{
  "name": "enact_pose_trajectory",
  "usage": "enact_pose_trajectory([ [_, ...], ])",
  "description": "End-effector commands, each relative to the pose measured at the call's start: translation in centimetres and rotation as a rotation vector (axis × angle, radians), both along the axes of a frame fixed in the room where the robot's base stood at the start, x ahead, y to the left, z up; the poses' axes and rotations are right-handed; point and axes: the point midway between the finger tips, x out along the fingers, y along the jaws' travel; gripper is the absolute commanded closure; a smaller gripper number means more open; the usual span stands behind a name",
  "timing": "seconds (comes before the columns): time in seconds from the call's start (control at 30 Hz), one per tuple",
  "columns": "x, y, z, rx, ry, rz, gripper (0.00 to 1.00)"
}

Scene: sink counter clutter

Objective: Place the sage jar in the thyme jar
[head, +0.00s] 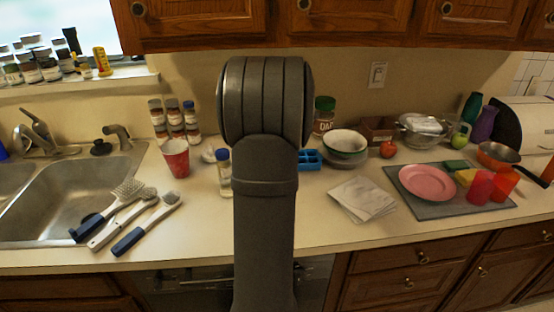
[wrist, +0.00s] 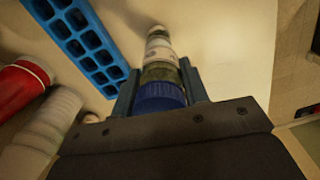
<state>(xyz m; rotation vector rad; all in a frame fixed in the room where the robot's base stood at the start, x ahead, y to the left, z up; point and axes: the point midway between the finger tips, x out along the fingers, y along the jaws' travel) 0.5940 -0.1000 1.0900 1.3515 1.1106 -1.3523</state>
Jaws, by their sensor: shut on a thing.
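My gripper (wrist: 160,98) is shut on a jar with a blue lid (wrist: 160,96), which I take to be the sage jar. Its label cannot be read. Below the lid are a greenish band and a pale, whitish part that narrows away from the camera; I cannot tell whether that is all one jar. In the head view my own arm hides the gripper and what it holds. A clear jar with a blue lid (head: 224,174) stands upright at the arm's left edge. Several spice jars (head: 174,122) stand stacked at the wall. I cannot tell which jar is thyme.
A blue ice tray (wrist: 82,45) lies close to the held jar. It also shows right of my arm in the head view (head: 310,159). A red cup (head: 176,158) stands left of the arm, brushes (head: 128,214) lie beside the sink, and bowls (head: 345,146) stand right.

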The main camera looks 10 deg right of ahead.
Motion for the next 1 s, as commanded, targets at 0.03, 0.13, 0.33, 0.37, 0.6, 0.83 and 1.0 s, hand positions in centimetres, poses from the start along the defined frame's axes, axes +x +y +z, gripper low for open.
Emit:
enact_pose_trajectory([
  [0.03, 0.4, 0.4, -0.3, 0.0, 0.0, 0.001, 0.84],
  [0.13, 0.7, 0.9, -0.7, 0.0, 0.0, -0.001, 0.84],
  [0.33, 0.7, 0.9, -2.7, 0.0, 0.002, -0.001, 0.84],
  [0.37, 0.7, 0.9, -3.2, 0.0, 0.002, -0.001, 0.84],
  [0.6, 0.7, 0.9, -4.7, 0.0, 0.0, -0.001, 0.84],
  [0.83, 0.7, 0.9, -5.0, 0.0, 0.0, -0.001, 0.84],
  [1.0, 0.7, 0.9, -5.0, 0.0, 0.0, -0.001, 0.38],
])
